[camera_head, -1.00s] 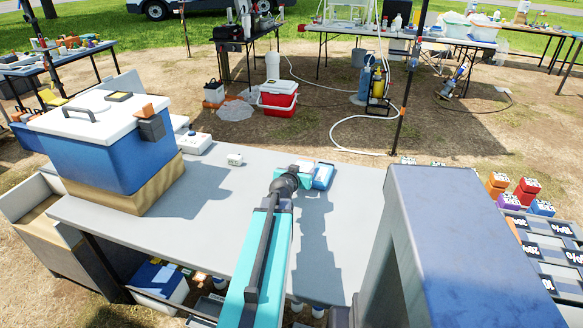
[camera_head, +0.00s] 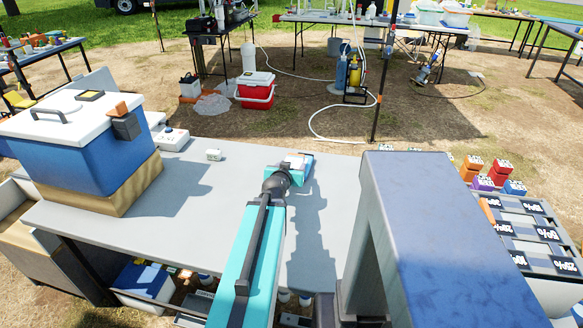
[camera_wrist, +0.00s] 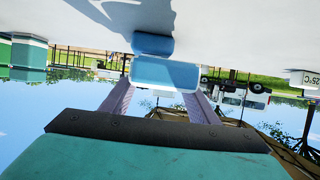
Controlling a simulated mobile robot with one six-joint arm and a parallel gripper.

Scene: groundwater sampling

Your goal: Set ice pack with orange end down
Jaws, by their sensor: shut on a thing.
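My gripper (camera_head: 286,172) reaches low over the grey table (camera_head: 240,225) in the head view. In the wrist view, where the scene is upside down, its two fingers (camera_wrist: 160,86) are shut on a light blue pack (camera_wrist: 163,73), which I take for the ice pack. A darker blue block (camera_wrist: 152,43) shows at the table beyond it. Blue also shows at the gripper's tip in the head view, but I cannot tell which blue thing it is. The orange end is not visible. I cannot tell whether the held pack touches the table.
A blue cooler with a white lid (camera_head: 72,148) stands at the left of the table. A small white block (camera_head: 214,155) and a white box (camera_head: 171,138) sit near the back edge. The labelled grey tray (camera_head: 522,228) is at the right. The table's middle is clear.

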